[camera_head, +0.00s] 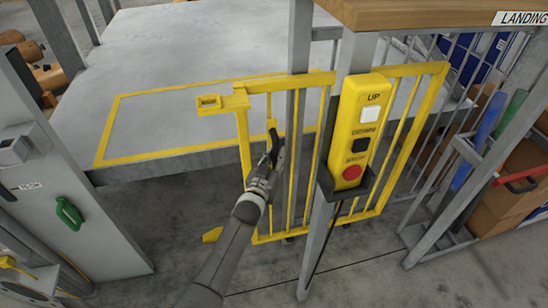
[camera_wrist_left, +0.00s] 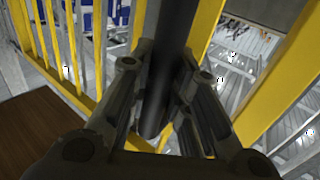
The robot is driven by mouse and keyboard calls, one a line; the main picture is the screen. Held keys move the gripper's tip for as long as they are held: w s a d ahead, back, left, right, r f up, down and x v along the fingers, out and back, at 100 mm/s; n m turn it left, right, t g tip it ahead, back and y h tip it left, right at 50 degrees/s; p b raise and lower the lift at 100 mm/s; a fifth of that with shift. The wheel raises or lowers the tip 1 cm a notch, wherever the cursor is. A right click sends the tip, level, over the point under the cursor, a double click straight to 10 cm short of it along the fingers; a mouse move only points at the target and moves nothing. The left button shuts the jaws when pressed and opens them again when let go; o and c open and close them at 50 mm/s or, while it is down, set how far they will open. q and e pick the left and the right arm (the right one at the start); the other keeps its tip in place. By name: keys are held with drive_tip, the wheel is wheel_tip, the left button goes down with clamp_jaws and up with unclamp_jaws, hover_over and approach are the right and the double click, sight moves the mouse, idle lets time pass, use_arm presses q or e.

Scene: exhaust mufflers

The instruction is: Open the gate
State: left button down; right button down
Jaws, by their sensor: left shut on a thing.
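The yellow barred gate (camera_head: 405,150) stands at the edge of the raised grey platform, partly hidden by a grey post and a control box. A yellow latch-like tab (camera_head: 222,102) sticks out from its left upper corner. My left gripper (camera_head: 274,150) is at the gate's left part. In the left wrist view my left gripper (camera_wrist_left: 158,90) is shut around a dark round bar, the handle (camera_wrist_left: 172,35), between yellow gate uprights. My right gripper is not in view.
A yellow control box (camera_head: 361,130) with several buttons hangs on the grey post in front of the gate. A grey cabinet with a green handle (camera_head: 69,212) stands left. A rack with boxes (camera_head: 515,190) stands right. The platform top (camera_head: 200,60) is clear.

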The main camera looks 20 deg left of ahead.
use_arm(q)
drive_tip(key=c, duration=1.4)
unclamp_jaws()
drive_tip(key=shift+c, duration=0.2)
drive_tip(key=shift+o, duration=0.6)
drive_tip(key=shift+s+f, duration=0.15)
drive_tip(key=shift+s, duration=0.35)
drive_tip(key=s, duration=1.1)
drive_tip(key=shift+a, duration=0.2)
